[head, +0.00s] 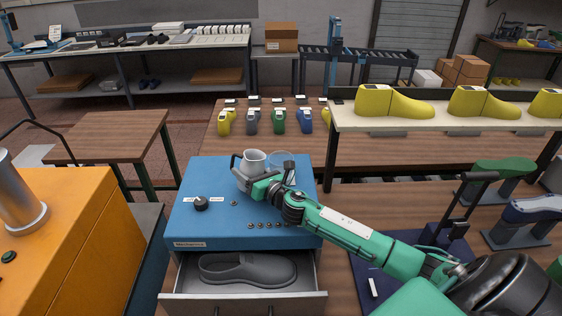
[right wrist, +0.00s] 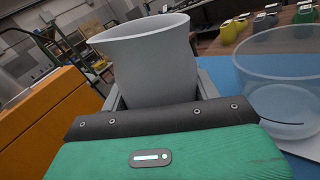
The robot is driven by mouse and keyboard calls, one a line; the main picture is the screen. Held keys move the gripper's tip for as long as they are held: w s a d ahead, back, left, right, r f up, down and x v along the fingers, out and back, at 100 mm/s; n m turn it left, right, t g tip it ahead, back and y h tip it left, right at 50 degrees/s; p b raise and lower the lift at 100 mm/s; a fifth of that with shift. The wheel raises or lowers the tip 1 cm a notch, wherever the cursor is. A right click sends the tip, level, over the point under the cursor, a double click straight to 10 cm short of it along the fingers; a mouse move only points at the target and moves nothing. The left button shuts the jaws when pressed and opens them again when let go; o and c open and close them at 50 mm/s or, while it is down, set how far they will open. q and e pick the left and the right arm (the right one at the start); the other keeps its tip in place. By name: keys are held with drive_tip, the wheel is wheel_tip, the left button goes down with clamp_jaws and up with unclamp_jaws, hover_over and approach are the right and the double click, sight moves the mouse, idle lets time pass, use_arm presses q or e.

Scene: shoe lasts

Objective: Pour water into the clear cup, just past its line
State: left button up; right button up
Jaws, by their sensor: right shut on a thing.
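A white pitcher-like vessel (head: 254,160) is held by my right gripper (head: 245,173) above the blue cabinet top. In the right wrist view the vessel (right wrist: 150,65) sits between the fingers, slightly tilted in the picture; its inside and any water are hidden. The clear cup (head: 283,160) stands on the blue top just right of the vessel, apart from it. It also shows in the right wrist view (right wrist: 280,85), with a dark line low on its wall. I see no water in the cup. My left gripper is not in view.
The blue cabinet (head: 190,215) has a black knob (head: 200,203), small buttons and an open drawer (head: 243,302) with a grey shoe (head: 247,270). An orange machine (head: 65,220) stands at left. Yellow shoe lasts (head: 394,102) line a raised shelf at right.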

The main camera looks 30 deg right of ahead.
sight(251, 153)
drive_tip(key=shift+d+m, duration=0.2)
drive_tip(key=shift+m, duration=0.2)
drive_tip(key=r, duration=0.1)
drive_tip(key=r+m+p, duration=0.1)
drive_tip(key=d+r+m+p, duration=0.1)
drive_tip(key=r, duration=0.1)
drive_tip(key=shift+t, duration=0.3)
drive_tip(key=shift+d+m, duration=0.1)
drive_tip(key=shift+m, duration=0.2)
drive_tip(key=shift+w+d+r+m+h, duration=0.1)
drive_tip(key=shift+d+r+m+h, duration=0.25)
drive_tip(key=shift+r+m, duration=0.5)
drive_tip(key=shift+m, duration=0.45)
drive_tip(key=shift+a+f+m, duration=0.1)
drive_tip(key=shift+f+m, duration=0.15)
drive_tip(key=shift+m, duration=0.85)
drive_tip(key=shift+f+m+t+h+b, duration=0.25)
drive_tip(key=shift+f+m+t+b, duration=0.05)
drive_tip(key=shift+f+m+b, duration=0.7)
drive_tip(key=shift+r, duration=0.25)
drive_tip(key=shift+r+m+p, duration=0.35)
drive_tip(key=shift+m+p, duration=0.1)
drive_tip(key=shift+m, duration=0.55)
